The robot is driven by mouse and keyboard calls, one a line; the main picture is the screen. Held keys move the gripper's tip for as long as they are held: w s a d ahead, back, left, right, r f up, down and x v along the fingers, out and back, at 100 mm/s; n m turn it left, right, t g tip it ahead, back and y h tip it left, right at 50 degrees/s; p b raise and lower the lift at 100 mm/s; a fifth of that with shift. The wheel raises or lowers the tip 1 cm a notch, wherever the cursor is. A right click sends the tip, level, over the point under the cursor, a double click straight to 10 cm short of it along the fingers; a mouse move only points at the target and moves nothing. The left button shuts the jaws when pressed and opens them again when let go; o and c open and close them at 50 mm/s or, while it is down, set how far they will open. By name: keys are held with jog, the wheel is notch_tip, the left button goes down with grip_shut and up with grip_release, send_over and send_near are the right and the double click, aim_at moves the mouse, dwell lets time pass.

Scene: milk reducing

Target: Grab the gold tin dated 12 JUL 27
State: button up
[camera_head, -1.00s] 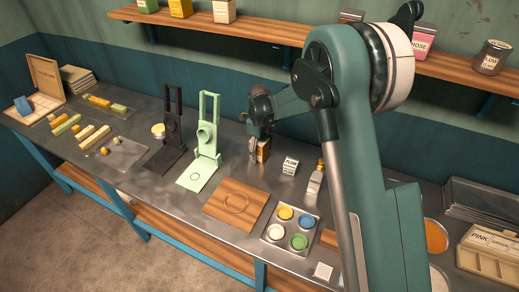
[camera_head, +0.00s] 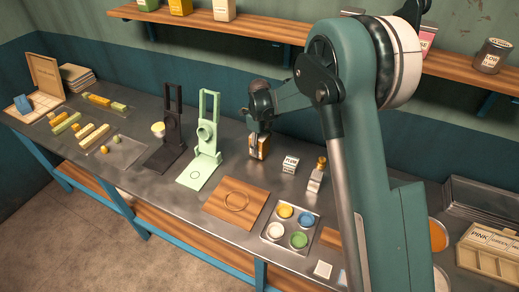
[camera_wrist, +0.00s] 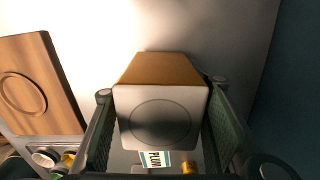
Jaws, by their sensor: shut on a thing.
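A gold tin (camera_head: 258,148) with a pale end is at the back middle of the metal bench. In the wrist view the gold tin (camera_wrist: 165,115) stands between my gripper's two fingers, its pale end with a ring mark facing the camera. My gripper (camera_wrist: 161,88) is shut on the tin, one finger on each side. In the head view my gripper (camera_head: 259,136) reaches down over the tin. No date is readable on it. I cannot tell whether the tin touches the bench.
A white block marked PLUM (camera_head: 289,166) and a small bottle (camera_head: 316,177) stand to the right. A pale green press (camera_head: 205,150) and a dark press (camera_head: 170,140) stand to the left. A wooden board (camera_head: 225,200) and paint tray (camera_head: 292,228) lie in front.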

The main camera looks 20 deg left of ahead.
notch_tip(320, 180, up, 8)
jog(key=shift+r, duration=0.2)
dwell(0.8)
